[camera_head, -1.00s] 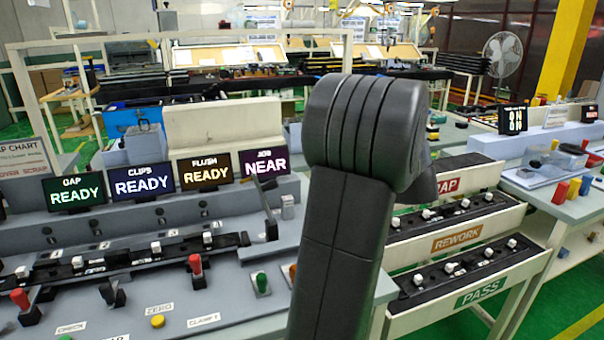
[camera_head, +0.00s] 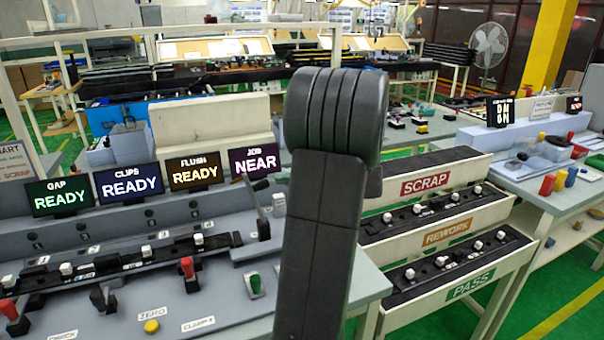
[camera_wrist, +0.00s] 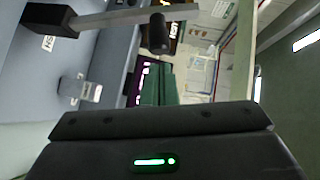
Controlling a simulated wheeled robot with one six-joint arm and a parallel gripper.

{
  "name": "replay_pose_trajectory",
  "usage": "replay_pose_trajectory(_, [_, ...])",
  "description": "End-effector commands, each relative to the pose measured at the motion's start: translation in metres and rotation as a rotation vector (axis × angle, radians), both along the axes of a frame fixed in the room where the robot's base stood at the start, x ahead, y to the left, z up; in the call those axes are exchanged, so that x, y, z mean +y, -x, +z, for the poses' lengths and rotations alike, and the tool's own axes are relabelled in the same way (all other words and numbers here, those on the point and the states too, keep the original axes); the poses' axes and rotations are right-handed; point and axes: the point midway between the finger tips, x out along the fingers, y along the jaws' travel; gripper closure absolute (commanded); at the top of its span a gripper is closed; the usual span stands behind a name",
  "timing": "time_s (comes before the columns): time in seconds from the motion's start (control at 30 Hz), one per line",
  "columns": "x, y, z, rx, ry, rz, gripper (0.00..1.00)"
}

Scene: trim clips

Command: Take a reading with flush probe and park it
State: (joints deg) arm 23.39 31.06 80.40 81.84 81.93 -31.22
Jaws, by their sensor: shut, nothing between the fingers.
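My gripper (camera_wrist: 159,87) shows in the wrist view as two green-tinted fingers close together, shut and empty. A grey lever (camera_head: 251,202) with a black knob rises from a black block at the right end of the grey gauge bench. In the wrist view this lever (camera_wrist: 115,18) and its knob lie beyond my fingers, apart from them. I cannot tell whether it is the flush probe. The gap and clips displays also read READY; the job display (camera_head: 254,160) reads NEAR.
The bench (camera_head: 225,305) carries a black clip rail (camera_head: 125,261), red and green handles and a yellow button (camera_head: 151,326). Tiered racks labelled SCRAP (camera_head: 424,184), REWORK and PASS stand to the right. A second bench with small screens is further right. Green floor is open between.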

Motion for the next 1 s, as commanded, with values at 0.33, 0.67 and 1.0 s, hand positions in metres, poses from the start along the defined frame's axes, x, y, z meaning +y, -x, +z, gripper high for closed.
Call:
replay_pose_trajectory(0.33, [0.01, 0.003, -0.003, 0.001, 0.0, 0.0, 1.0])
replay_pose_trajectory(0.67, [0.012, 0.004, -0.003, -0.006, 0.017, 0.001, 1.0])
replay_pose_trajectory(1.0, [0.034, 0.012, 0.003, -0.065, 0.186, 0.004, 1.0])
